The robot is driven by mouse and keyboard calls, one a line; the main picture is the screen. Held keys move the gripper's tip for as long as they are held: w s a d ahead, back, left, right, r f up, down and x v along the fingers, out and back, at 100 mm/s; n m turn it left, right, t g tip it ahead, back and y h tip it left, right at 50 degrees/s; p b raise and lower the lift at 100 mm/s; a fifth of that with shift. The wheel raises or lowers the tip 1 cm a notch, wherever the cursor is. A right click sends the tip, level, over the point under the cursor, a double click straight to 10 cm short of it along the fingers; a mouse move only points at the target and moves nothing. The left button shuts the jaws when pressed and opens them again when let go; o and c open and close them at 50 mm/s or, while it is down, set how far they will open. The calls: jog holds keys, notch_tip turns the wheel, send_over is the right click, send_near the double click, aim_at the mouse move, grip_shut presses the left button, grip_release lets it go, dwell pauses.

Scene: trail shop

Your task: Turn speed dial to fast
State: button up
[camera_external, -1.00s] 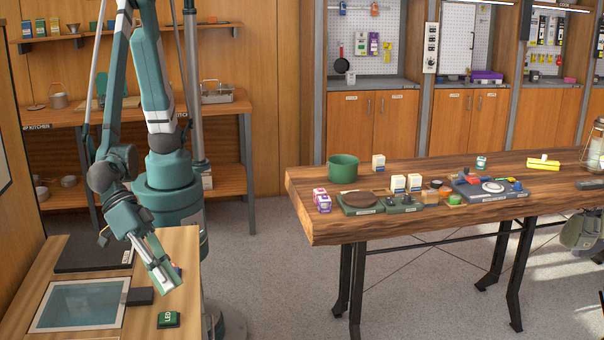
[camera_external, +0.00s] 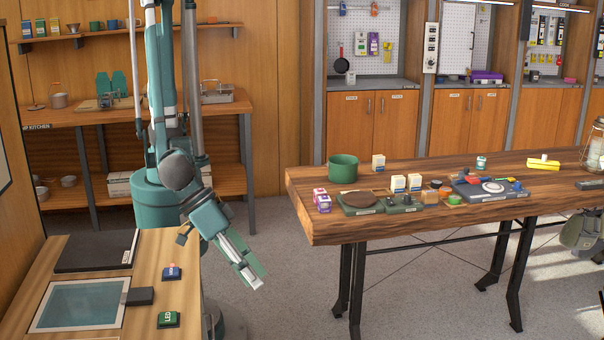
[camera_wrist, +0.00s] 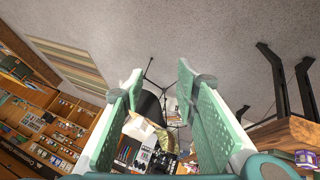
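My gripper (camera_external: 256,281) hangs over the floor between the two tables, tilted down to the right. In the wrist view my gripper (camera_wrist: 160,76) has its two green fingers spread apart with nothing held between them. A dark device with a round pale disc (camera_external: 493,187) and small coloured parts sits on the right half of the long wooden table (camera_external: 310,225). A dark green device with a brown round plate (camera_external: 359,198) and a smaller unit with knobs (camera_external: 404,202) stand nearer its left end. Which one carries the speed dial is too small to tell.
A green pot (camera_external: 343,168), several small boxes and a yellow item (camera_external: 543,163) share the long table. The near left table holds a tablet-like panel (camera_external: 82,304), a green LED button (camera_external: 168,320) and a blue button (camera_external: 171,272). Open floor lies between the tables.

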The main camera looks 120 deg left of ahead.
jog(key=w+a+n+g+y+p, duration=0.1)
jog(key=w+a, duration=0.3)
jog(key=a, duration=0.3)
jog(key=w+a+g+p, duration=0.1)
jog(key=w+a, duration=0.4)
jog(key=a, duration=0.3)
notch_tip(320, 180, up, 3)
jog(key=n+g+h+p, duration=0.3)
jog(key=g+p, duration=0.2)
jog(key=p, duration=0.1)
send_over(408, 195)
jog(key=shift+w+r, duration=0.1)
jog(key=shift+f+b, duration=0.35)
jog(key=shift+f, duration=3.55)
jog(key=c, duration=0.9)
